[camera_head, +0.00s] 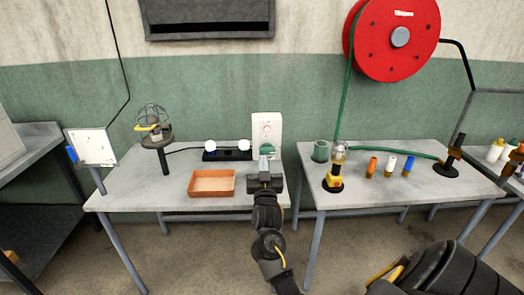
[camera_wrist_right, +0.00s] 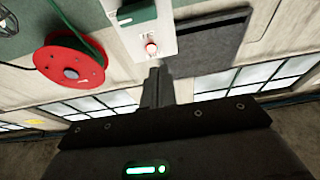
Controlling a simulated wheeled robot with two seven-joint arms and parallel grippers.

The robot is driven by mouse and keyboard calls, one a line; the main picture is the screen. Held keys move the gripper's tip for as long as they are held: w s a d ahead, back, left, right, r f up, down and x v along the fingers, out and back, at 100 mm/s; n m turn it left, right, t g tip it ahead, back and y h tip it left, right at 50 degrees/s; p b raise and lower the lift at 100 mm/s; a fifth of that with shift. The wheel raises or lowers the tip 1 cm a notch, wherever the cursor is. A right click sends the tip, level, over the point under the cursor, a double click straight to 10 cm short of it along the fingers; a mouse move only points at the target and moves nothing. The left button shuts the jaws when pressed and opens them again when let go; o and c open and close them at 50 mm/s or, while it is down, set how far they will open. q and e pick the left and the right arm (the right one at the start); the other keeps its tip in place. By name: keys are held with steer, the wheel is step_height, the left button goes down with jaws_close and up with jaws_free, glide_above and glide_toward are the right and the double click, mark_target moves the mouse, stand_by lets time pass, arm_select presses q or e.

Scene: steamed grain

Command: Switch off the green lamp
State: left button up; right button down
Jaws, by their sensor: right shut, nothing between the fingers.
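A white wall box (camera_head: 275,119) stands at the back edge of the left table, with a small red control on its face and a green part lower down. The right wrist view shows the box (camera_wrist_right: 165,42), its red button (camera_wrist_right: 151,48) and its green part (camera_wrist_right: 138,21). My right gripper (camera_head: 266,151) is shut and empty, its fingertips (camera_wrist_right: 156,68) in front of the box; whether they touch it is unclear. A small lamp with a clear bulb (camera_head: 339,152) on a yellow-and-black stand is on the right table. No lamp visibly glows green. My left gripper is not in view.
A red reel (camera_head: 391,39) hangs above.

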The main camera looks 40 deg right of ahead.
mark_target(267, 150)
steer(key=w+d+p, duration=0.1)
steer(key=w+d, duration=0.1)
steer(key=w+d+p, duration=0.1)
steer(key=w, duration=0.2)
steer(key=w+d+p, duration=0.2)
steer(key=shift+w+d+r, duration=0.25)
steer(key=shift+d+r, duration=0.05)
steer(key=shift+d, duration=0.05)
steer(key=shift+f, duration=0.65)
steer(key=shift+a, duration=0.1)
steer(key=shift+f+n, duration=0.1)
steer(key=shift+n, duration=0.3)
